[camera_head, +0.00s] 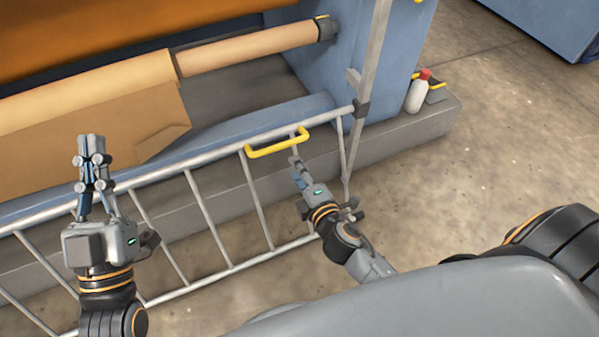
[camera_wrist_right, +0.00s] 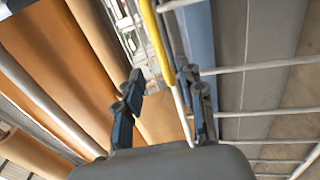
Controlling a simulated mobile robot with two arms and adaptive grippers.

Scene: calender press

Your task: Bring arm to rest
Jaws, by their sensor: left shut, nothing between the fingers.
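My left gripper (camera_head: 91,143) stands upright at the left of the head view, shut and empty, in front of the press. My right gripper (camera_head: 297,165) is near the yellow handle (camera_head: 277,147) on the grey rail gate (camera_head: 215,158). In the right wrist view my right gripper (camera_wrist_right: 163,75) has its two fingers spread apart. The yellow handle (camera_wrist_right: 157,46) appears between and beyond the fingertips there. I cannot tell whether it touches them.
Brown rolls (camera_head: 255,48) and a brown sheet (camera_head: 105,125) lie behind the gate. A white bottle with a red cap (camera_head: 417,92) stands on the concrete ledge (camera_head: 405,134) at right. Open floor (camera_head: 500,130) lies right of that.

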